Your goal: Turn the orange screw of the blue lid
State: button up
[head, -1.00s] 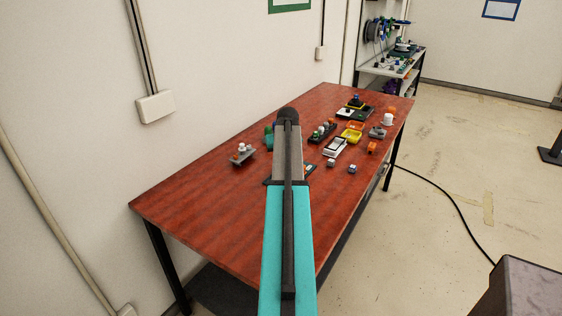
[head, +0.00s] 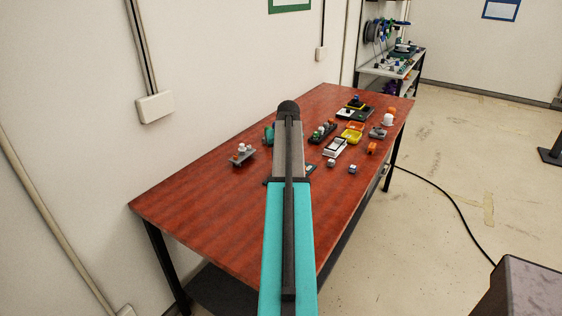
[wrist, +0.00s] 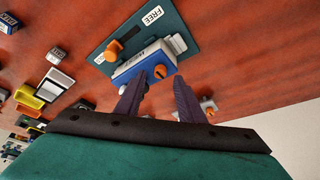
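In the wrist view, the blue lid (wrist: 142,65) sits on a dark green board (wrist: 150,30) with a "FREE" label. The orange screw (wrist: 160,71) is at the lid's near right end. My gripper (wrist: 160,78) is open and empty, with one dark finger on each side of the screw and the tips close to it. I cannot tell whether the fingers touch the screw or lid. In the head view, my arm hides the blue lid, the screw and the gripper.
A second orange knob (wrist: 114,47) is on the same board, left of the lid. A grey device with white knobs (head: 243,153) stands left of my arm. Several small devices, including a yellow tray (head: 351,136), stand right. The front left tabletop (head: 190,205) is bare.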

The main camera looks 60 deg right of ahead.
jog(key=b+v, duration=0.1)
jog(key=v, duration=1)
jog(key=shift+b, duration=0.35)
jog(key=shift+s+a, duration=0.1)
jog(key=shift+a, duration=0.05)
